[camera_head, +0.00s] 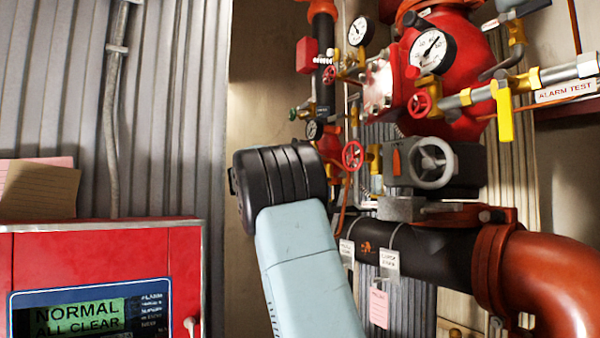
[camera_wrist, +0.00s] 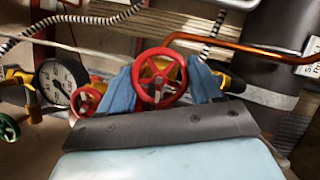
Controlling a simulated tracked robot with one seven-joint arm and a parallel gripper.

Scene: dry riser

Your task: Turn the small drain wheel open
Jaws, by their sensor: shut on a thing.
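In the wrist view a red spoked handwheel (camera_wrist: 158,82), which I take for the small drain wheel, sits between the two blue fingers of my gripper (camera_wrist: 161,86). The fingers are shut on it, one at each side of its rim. Its front faces the camera, and the dark palm edge is just below it. In the head view my forearm and dark wrist hide the gripper. A red handwheel (camera_head: 353,155) shows right of my wrist there; I cannot tell if it is the held one.
A smaller red wheel (camera_wrist: 87,100), a gauge (camera_wrist: 60,82) and a green wheel (camera_wrist: 8,128) lie left of the held wheel. An orange pipe (camera_wrist: 235,45) passes at upper right. A grey handwheel (camera_head: 433,163) and a red alarm panel (camera_head: 105,255) flank my arm.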

